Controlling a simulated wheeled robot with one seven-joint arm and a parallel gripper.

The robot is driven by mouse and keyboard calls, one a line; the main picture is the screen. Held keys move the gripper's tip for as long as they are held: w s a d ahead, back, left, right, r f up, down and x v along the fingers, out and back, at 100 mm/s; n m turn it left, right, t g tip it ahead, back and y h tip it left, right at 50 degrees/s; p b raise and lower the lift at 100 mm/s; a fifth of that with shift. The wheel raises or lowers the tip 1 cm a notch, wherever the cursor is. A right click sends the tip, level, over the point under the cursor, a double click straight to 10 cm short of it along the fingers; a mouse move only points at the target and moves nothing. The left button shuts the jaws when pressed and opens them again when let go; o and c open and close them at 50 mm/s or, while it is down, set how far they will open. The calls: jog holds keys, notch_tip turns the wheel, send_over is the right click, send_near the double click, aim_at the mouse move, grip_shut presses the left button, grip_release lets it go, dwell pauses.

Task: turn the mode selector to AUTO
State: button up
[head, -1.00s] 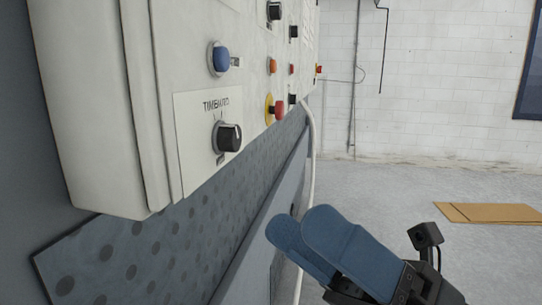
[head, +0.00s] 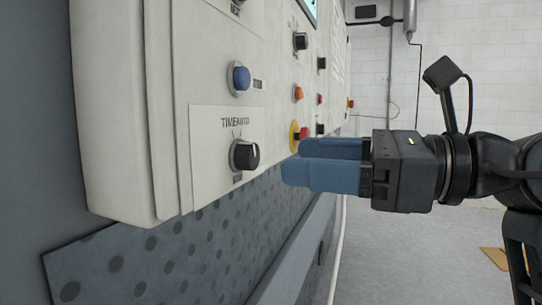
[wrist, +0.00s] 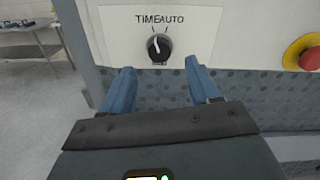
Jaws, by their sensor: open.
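The mode selector (head: 244,154) is a black knob with a metal collar on a white plate low on the control panel, below the labels TIME and AUTO (head: 235,122). In the wrist view, the selector (wrist: 159,47) sits ahead of my fingers, near the top centre. Its pale mark seems to point up and slightly left, towards TIME. My gripper (head: 292,170) has blue fingers and stands to the right of the knob in the head view, apart from it. In the wrist view my gripper (wrist: 162,76) is open, its fingers spread left and right below the knob, with nothing between them.
A blue button (head: 240,78) is above the selector. A red emergency stop (head: 301,138) on a yellow ring is further along the panel; it also shows at right in the wrist view (wrist: 309,59). A dotted grey surface (head: 200,230) lies below the panel.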

aim_at(255, 156)
jog(key=shift+p+x, duration=0.4)
jog(key=shift+x, duration=2.5)
